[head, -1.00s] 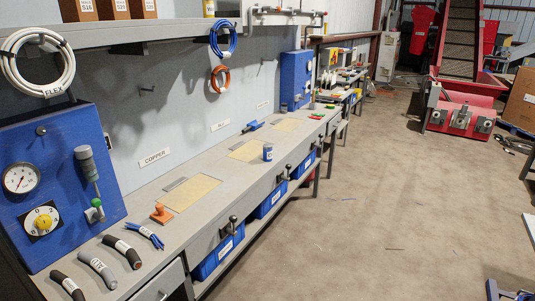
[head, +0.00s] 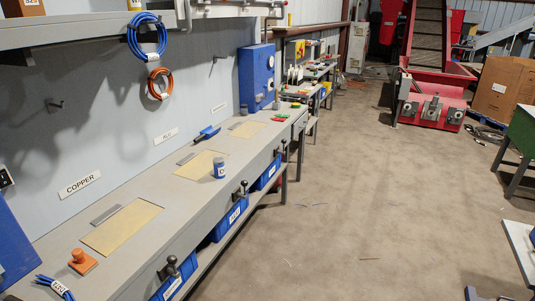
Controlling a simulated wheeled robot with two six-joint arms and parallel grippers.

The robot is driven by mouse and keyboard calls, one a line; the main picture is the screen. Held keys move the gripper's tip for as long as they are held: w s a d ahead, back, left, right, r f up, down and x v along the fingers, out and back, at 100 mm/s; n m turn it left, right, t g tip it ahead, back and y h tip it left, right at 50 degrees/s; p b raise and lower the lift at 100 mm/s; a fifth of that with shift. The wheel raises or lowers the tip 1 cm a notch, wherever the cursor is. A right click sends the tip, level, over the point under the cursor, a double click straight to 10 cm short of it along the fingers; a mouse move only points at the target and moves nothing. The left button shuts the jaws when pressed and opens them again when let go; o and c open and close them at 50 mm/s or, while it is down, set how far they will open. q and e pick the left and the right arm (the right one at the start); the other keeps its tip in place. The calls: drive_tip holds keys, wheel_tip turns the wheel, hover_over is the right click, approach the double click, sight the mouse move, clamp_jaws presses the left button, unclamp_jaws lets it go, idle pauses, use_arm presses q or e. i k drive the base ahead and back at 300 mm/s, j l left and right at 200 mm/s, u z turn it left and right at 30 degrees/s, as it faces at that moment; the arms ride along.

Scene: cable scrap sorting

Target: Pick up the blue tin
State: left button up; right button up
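The blue tin (head: 219,167) is a small blue can with a pale label band. It stands upright on the grey workbench (head: 150,262), near the front edge, beside a tan pad (head: 202,165). Nothing touches it. Neither of my grippers shows in the head view.
An orange-handled block (head: 82,262) and a blue cable bundle (head: 52,288) lie at the near end of the bench. Lever handles (head: 168,270) stick out from its front, above blue bins (head: 226,222).

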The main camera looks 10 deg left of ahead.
sight(218, 163)
drive_tip(key=i+l+z, duration=0.1)
drive_tip(key=i, duration=0.75)
drive_tip(key=i+l+z, duration=0.1)
drive_tip(key=i, duration=0.75)
drive_tip(key=i+l+u, duration=0.1)
drive_tip(key=i+u, duration=0.35)
drive_tip(key=i+l+u, duration=0.2)
drive_tip(key=u, duration=0.25)
drive_tip(key=i+l+u, duration=0.55)
drive_tip(key=l+u, duration=0.15)
drive_tip(key=u, duration=0.15)
